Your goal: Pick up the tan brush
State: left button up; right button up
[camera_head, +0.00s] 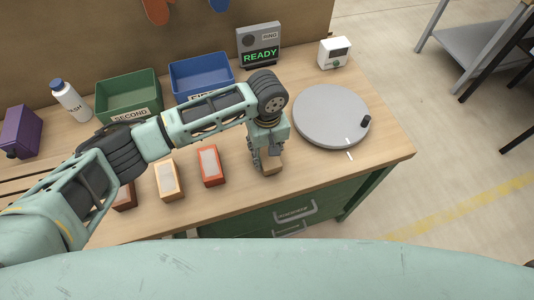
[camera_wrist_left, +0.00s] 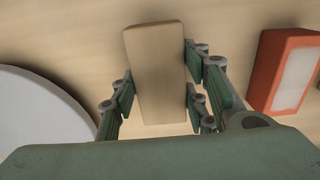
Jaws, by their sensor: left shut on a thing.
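The tan brush shows as a plain tan block (camera_head: 272,167) near the front edge of the table, left of the grey disc. In the left wrist view the tan brush (camera_wrist_left: 158,70) lies lengthwise between the fingers, its plain face toward the camera. My left gripper (camera_head: 265,156) points down over it and is shut on it, with finger pads against both long sides. It also shows in the left wrist view (camera_wrist_left: 159,98). I cannot tell whether the brush touches the table. My right gripper is not in view.
A grey round disc (camera_head: 325,125) with a black knob is to the right. Green (camera_head: 128,98) and blue (camera_head: 200,75) bins, a READY display (camera_head: 259,45) and a white box (camera_head: 334,53) stand behind.

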pick_arm(q)
jog(key=shift+c, duration=0.7)
jog(key=shift+r, duration=0.45)
jog(key=r, duration=0.1)
jog(key=r+b, duration=0.1)
jog(key=d+r, duration=0.1)
jog(key=shift+s+r, duration=0.3)
jog(key=shift+s, duration=0.1)
jog(key=s+d+r+b, duration=0.1)
jog(key=s+d+r, duration=0.5)
jog(key=s, duration=0.2)
jog(key=shift+d+r+b, duration=0.25)
jog(key=shift+d+b, duration=0.05)
jog(key=shift+d, duration=0.05)
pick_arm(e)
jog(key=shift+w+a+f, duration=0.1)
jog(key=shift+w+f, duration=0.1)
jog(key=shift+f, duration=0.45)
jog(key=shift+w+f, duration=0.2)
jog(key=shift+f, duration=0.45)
